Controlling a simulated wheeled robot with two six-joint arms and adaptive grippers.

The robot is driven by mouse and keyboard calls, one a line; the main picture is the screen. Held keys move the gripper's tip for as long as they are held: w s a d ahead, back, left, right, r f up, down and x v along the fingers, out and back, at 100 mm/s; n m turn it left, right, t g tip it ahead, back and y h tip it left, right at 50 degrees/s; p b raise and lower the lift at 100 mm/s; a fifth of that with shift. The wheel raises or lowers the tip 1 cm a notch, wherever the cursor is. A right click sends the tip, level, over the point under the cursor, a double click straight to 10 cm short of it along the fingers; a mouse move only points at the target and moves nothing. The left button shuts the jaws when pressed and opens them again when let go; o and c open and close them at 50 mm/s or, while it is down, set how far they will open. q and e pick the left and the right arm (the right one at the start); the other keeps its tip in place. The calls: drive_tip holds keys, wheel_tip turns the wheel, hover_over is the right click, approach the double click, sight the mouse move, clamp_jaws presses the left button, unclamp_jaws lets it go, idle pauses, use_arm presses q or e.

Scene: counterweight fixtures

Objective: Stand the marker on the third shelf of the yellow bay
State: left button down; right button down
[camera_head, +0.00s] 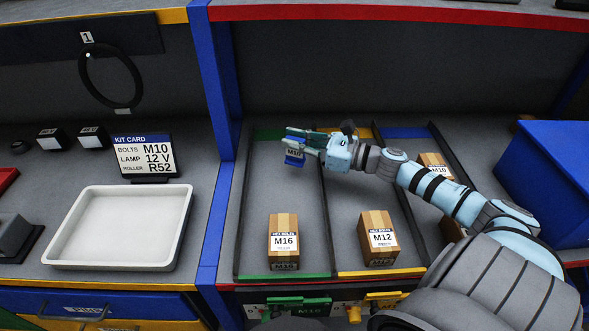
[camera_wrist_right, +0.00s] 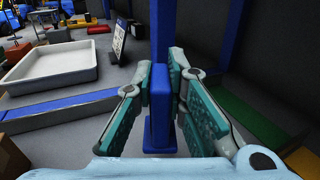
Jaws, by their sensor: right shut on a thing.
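In the right wrist view the marker (camera_wrist_right: 160,108) stands upright between the teal finger pads. The yellow bay, with a yellow front edge (camera_head: 380,273), lies just right of the green one and holds an M12 box (camera_head: 378,238). My right arm covers part of its far end. I cannot tell which level counts as the third shelf. My left gripper is out of view.
An M16 box (camera_head: 283,240) stands in the green bay. Another M10 box (camera_head: 436,166) stands in the bay to the right, near a blue bin (camera_head: 556,175). A blue post (camera_head: 215,100) divides off a white tray (camera_head: 120,228) and a kit card (camera_head: 145,155).

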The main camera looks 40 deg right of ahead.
sight(304, 160)
wheel_tip(304, 160, down, 5)
drive_tip(key=shift+a+b, duration=0.1)
drive_tip(key=shift+b, duration=0.25)
drive_tip(key=shift+f, duration=0.1)
drive_tip(key=shift+f, duration=0.15)
drive_tip(key=c, duration=1.6)
unclamp_jaws()
drive_tip(key=shift+c, duration=0.2)
drive_tip(key=shift+r, duration=0.2)
